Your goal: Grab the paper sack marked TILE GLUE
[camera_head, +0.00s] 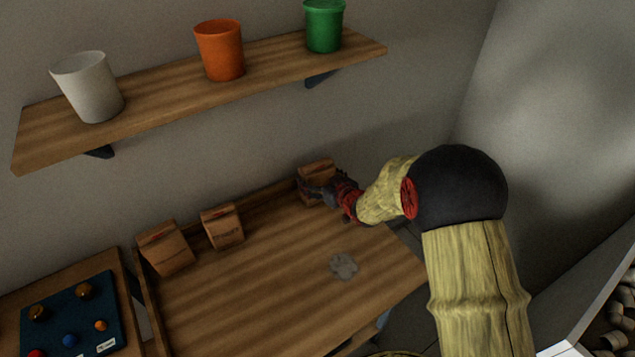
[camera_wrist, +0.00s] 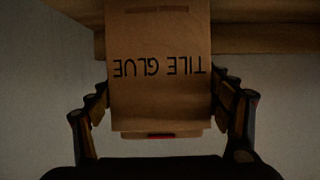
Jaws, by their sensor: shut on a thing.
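The brown paper sack marked TILE GLUE (camera_wrist: 160,95) fills the middle of the wrist view, its lettering upside down there. My gripper (camera_wrist: 160,110) is shut on it, one finger against each side. In the head view the sack (camera_head: 317,169) is at the far right corner of the wooden workbench (camera_head: 250,280), partly hidden behind my gripper (camera_head: 318,190). I cannot tell whether the sack touches the bench top.
Two other paper sacks stand by the bench's back ledge, one at far left (camera_head: 165,248) and one right of it (camera_head: 222,226). A grey patch (camera_head: 343,265) lies on the bench. Above, a wall shelf (camera_head: 160,98) holds white (camera_head: 88,86), orange (camera_head: 220,50) and green (camera_head: 324,26) cups.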

